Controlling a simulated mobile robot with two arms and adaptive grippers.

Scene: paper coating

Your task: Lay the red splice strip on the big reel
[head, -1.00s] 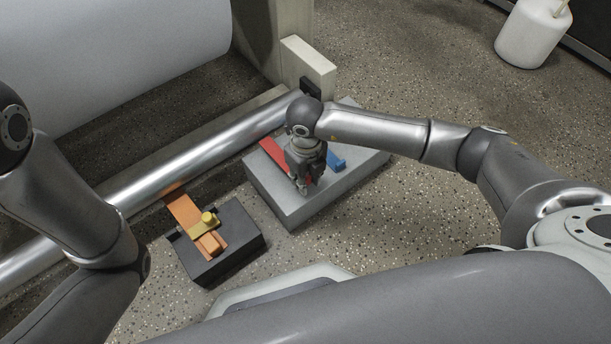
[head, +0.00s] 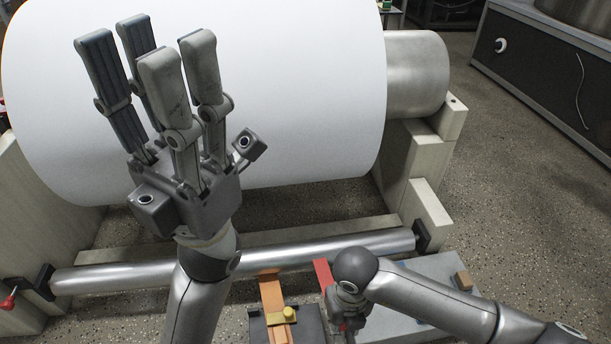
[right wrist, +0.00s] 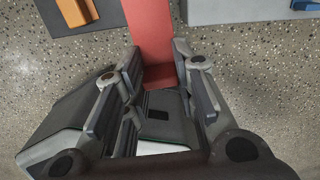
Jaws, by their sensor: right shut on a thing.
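The big reel (head: 290,110) is a large white roll across the back of the head view. The red splice strip (head: 323,275) shows beside my right gripper (head: 345,322), low in the head view. In the right wrist view the strip (right wrist: 150,30) runs between the fingers of my right gripper (right wrist: 158,75), which is shut on it. The strip appears clear of the grey block, in front of the roller. My left gripper (head: 150,45) is raised in front of the reel, fingers up, open and empty, and hides part of it.
A metal roller (head: 350,246) lies across the front of the reel. A dark block holds an orange strip (head: 271,293) under a yellow clamp (head: 289,313). The grey block (head: 435,267) carries a small brown piece (head: 463,280). Open floor lies at the right.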

